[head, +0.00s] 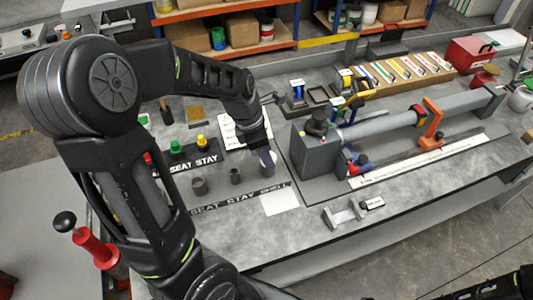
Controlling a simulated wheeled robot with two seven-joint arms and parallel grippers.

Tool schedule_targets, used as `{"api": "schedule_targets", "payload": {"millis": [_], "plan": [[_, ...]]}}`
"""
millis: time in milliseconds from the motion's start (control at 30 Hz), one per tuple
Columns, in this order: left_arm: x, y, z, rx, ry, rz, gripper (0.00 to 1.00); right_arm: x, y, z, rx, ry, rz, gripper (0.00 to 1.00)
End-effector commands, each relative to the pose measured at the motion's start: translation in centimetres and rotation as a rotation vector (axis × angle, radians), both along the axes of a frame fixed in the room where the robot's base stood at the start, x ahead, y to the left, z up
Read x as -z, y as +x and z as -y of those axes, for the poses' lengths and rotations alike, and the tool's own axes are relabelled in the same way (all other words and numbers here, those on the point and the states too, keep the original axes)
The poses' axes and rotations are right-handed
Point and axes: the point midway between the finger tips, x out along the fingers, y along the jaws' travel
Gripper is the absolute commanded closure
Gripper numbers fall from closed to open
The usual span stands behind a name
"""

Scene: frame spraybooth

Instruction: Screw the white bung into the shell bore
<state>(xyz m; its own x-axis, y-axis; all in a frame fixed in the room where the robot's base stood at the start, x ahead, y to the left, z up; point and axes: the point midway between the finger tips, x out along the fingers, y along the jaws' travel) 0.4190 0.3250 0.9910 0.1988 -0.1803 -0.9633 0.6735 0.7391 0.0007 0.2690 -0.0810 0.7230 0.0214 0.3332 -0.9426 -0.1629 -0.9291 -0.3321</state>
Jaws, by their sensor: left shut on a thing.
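My left gripper (264,149) points down at the right end of the row behind the "SEAT STAY SHELL" strip (240,198). I cannot tell whether the piece sits in a bore or only above one.
Green (176,149) and yellow (202,143) capped pieces stand by the "SEAT STAY" label. A grey block (315,155) with a long tube (385,124) lies to the right. A white sheet (279,202) and metal clamp (350,213) lie in front.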

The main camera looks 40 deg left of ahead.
Motion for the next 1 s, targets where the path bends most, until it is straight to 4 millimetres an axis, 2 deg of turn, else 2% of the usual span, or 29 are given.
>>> {"api": "schedule_targets", "payload": {"millis": [233, 633, 900, 1000], "plan": [[0.15, 0.08, -0.09, 0.258, -0.001, -0.002, 1.00, 0.72, 0.00, 0.00, 0.000, 0.000, 0.000, 1.00], [0.12, 0.12, -0.15, 0.326, 0.001, -0.002, 1.00, 0.78, -0.01, 0.00, 0.000, 0.000, 0.000, 1.00], [0.08, 0.27, -0.17, 0.643, 0.000, -0.002, 1.00, 0.78, -0.01, 0.00, 0.000, 0.000, 0.000, 1.00], [0.05, 0.27, -0.17, 0.680, 0.000, -0.001, 1.00, 0.78, -0.01, 0.00, 0.000, 0.000, 0.000, 1.00]]}}
